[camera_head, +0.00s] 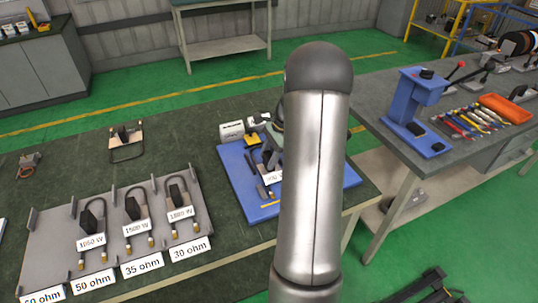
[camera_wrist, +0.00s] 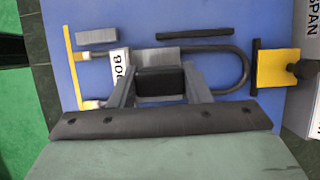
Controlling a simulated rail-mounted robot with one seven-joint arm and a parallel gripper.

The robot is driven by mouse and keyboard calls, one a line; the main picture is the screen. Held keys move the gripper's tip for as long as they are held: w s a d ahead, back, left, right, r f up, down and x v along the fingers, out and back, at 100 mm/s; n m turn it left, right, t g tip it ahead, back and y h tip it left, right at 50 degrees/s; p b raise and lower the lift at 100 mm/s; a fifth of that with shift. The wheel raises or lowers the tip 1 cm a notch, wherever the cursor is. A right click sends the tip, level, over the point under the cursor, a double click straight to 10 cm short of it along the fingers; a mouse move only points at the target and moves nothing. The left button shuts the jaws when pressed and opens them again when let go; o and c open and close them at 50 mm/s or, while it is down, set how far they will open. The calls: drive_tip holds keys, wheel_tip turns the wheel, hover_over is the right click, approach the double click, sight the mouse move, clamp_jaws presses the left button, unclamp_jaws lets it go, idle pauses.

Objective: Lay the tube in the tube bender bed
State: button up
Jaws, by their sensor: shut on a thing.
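In the wrist view the tube (camera_wrist: 245,70) is a dark grey U with its bend at right and pale, yellowish ends at left. A black block (camera_wrist: 160,82) sits at its middle, between the fingers of my gripper (camera_wrist: 162,88), which is shut on it. I cannot tell which part is the bender bed.
On the board are a grey block (camera_wrist: 97,36), a black bar (camera_wrist: 195,34), a yellow rod (camera_wrist: 70,65) and a yellow-black piece (camera_wrist: 275,68). A grey rack (camera_head: 50,225) with several labelled tubes stands left. A blue press (camera_head: 412,110) and orange tray (camera_head: 505,107) occupy the right bench.

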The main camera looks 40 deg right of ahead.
drive_tip(key=o, duration=1.1)
drive_tip(key=shift+f, duration=0.1)
drive_tip(key=shift+o, duration=0.2)
drive_tip(key=shift+r, duration=0.25)
drive_tip(key=b+v, duration=0.1)
drive_tip(key=v, duration=1.1)
drive_tip(key=s+a+r+n+h, duration=0.15)
drive_tip(key=a+n, duration=0.25)
drive_tip(key=a, duration=0.4)
drive_tip(key=s+a+n+g, duration=0.1)
drive_tip(key=s+a+n, duration=0.25)
drive_tip(key=a, duration=0.45)
drive_tip(key=s+a+n+h, duration=0.15)
drive_tip(key=a+n, duration=0.25)
drive_tip(key=a, duration=0.4)
drive_tip(key=s+a+f+n+h, duration=0.1)
drive_tip(key=s+a+f+n, duration=0.3)
drive_tip(key=s+a+n, duration=0.5)
drive_tip(key=s+n, duration=0.1)
drive_tip(key=s, duration=0.3)
